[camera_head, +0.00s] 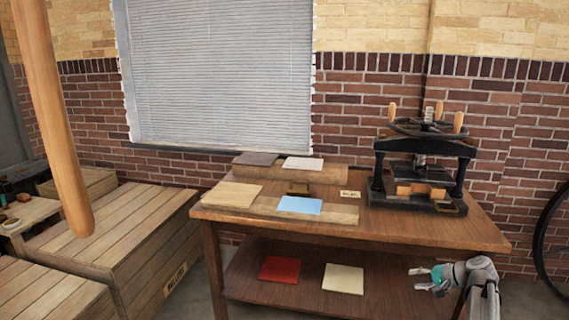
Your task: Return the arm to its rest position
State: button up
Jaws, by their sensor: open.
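My gripper (416,279) is in the lower right of the head view, in front of the table's right part, at about the height of the lower shelf. Its fingers point left and stand apart, with nothing seen between them. My arm comes up from the bottom right edge, bends at a grey joint and ends in a teal-banded wrist. The black hand press (424,152) stands on the table's right end, above and behind the gripper, with a wooden block (420,188) in its opening. The gripper appears clear of the press.
The wooden table (440,232) carries boards with a blue sheet (300,205), a white sheet (303,164) and a dark sheet (256,159). Red (279,269) and cream (343,279) sheets lie on its lower shelf. Wooden crates (150,240) stand left; a wheel (553,240) is at the right edge.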

jog(key=s+a+f+n+g+h, duration=0.4)
jog(key=s+a, duration=0.4)
jog(key=a, duration=0.5)
jog(key=s+a+f+n+g+h, duration=0.4)
jog(key=s+a, duration=0.3)
jog(key=a, duration=0.5)
notch_tip(320, 180, up, 22)
jog(key=p, duration=2.2)
jog(key=shift+r+n+t+p, duration=0.25)
jog(key=shift+n+t+p, duration=0.05)
jog(key=shift+n+p, duration=0.1)
jog(key=shift+w+a, duration=0.1)
